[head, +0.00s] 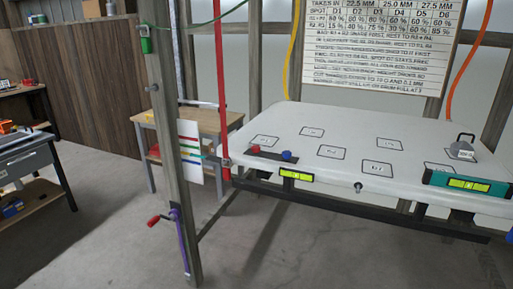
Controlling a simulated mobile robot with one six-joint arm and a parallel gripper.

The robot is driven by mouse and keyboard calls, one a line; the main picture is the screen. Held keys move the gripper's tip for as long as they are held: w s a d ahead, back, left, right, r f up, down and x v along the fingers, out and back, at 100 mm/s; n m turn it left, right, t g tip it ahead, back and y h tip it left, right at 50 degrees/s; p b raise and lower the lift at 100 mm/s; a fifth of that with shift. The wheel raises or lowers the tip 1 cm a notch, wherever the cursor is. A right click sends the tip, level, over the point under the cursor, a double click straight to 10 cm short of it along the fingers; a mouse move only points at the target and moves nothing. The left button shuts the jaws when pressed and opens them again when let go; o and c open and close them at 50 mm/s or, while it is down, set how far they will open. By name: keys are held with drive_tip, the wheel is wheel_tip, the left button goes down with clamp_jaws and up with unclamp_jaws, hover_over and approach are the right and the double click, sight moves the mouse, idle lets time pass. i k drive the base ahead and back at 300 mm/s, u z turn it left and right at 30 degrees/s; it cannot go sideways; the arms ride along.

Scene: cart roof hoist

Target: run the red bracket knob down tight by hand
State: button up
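A small red knob (255,149) shows at the left front of the white roof panel (350,125). It sits on a dark flat bracket strip (270,154), with a blue knob (287,155) to its right on the same strip. The knobs are too small to tell how far down they are threaded. A red-handled crank (156,220) sticks out low on the wooden post in front. My gripper is not in the head view, so nothing of its opening or contact shows.
The wooden post (172,120) stands in front, left of the panel. Red, yellow and orange straps hang down around the panel. A yellow-green level (297,175) is on the panel's front edge; a teal level (468,184) is at right. Concrete floor (270,250) lies open in front.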

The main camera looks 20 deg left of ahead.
sight(255, 149)
drive_tip(key=u, duration=1.55)
drive_tip(key=i, duration=0.25)
drive_tip(key=z, duration=1.85)
drive_tip(key=k, duration=0.1)
drive_tip(key=u, duration=2.4)
drive_tip(key=i, duration=0.4)
drive_tip(key=z, duration=0.05)
